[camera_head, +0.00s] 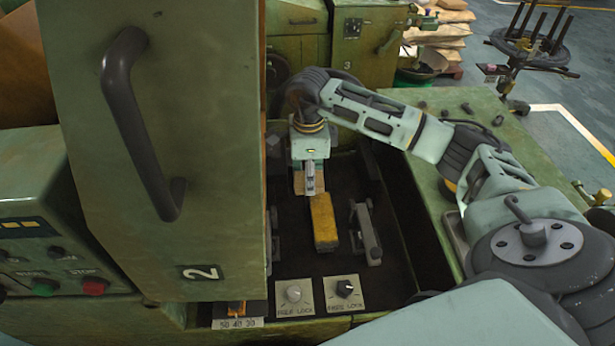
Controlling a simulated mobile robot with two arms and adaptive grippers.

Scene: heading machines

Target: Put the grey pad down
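My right arm reaches in from the right, and my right gripper (310,182) points down into the dark recess of the green machine. I see its fingers edge-on, so I cannot tell whether they are open or shut, or whether a grey pad is between them. A yellow block (323,223) lies just in front of and below the fingertips; I cannot tell if they touch. A grey part (368,234) lies to the right of the yellow block, apart from the gripper. My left gripper is not in view.
A large green door (190,230) with a dark handle and a "2" label stands open on the left, hiding part of the recess. Two lock knobs (293,295) (344,290) sit at the front edge. A control panel (50,262) is at far left.

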